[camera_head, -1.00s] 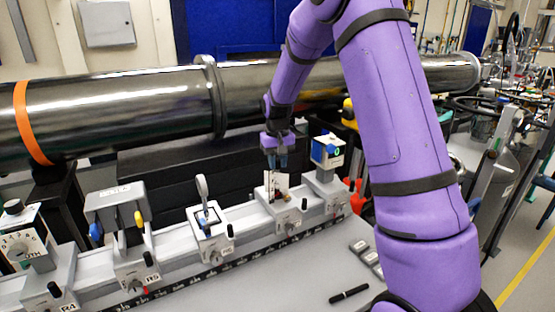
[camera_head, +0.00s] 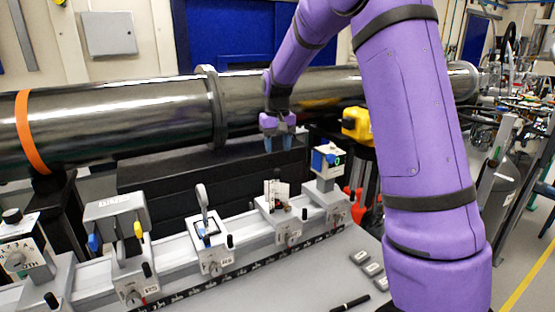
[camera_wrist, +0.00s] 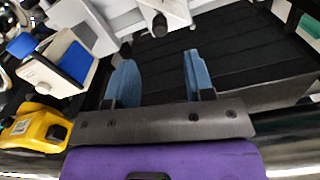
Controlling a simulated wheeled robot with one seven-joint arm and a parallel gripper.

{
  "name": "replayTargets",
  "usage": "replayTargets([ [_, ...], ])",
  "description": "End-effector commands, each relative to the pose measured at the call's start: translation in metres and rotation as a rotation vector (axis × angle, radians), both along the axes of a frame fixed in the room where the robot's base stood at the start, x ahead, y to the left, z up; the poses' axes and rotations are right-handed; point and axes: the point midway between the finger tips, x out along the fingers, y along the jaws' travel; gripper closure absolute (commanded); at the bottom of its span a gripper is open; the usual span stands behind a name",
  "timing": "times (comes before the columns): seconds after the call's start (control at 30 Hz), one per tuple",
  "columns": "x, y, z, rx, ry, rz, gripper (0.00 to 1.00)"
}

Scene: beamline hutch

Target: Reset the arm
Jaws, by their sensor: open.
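My gripper (camera_head: 279,143) hangs from my purple arm above the row of rail mounts, in front of the steel pipe. Its two blue fingers point down, stand apart and hold nothing. In the wrist view, my gripper (camera_wrist: 157,80) shows the same open fingers with an empty gap between them. Below it stands a small mount with a white upright plate (camera_head: 277,192), clear of the fingertips.
A long steel pipe (camera_head: 120,120) runs behind the gripper. The rail (camera_head: 185,265) carries several mounts, including a blue-and-white box (camera_head: 327,160). A yellow tool (camera_head: 356,124) is close on the right. A black pen (camera_head: 350,304) and small grey blocks (camera_head: 366,263) lie on the bench.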

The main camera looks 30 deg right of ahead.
Motion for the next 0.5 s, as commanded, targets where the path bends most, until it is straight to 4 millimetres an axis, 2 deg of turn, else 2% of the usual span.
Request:
replayTargets([
  [0.2,0.0,0.0,0.015,0.0,0.0,0.001,0.52],
  [0.5,0.0,0.0,0.017,0.0,0.0,0.001,0.52],
])
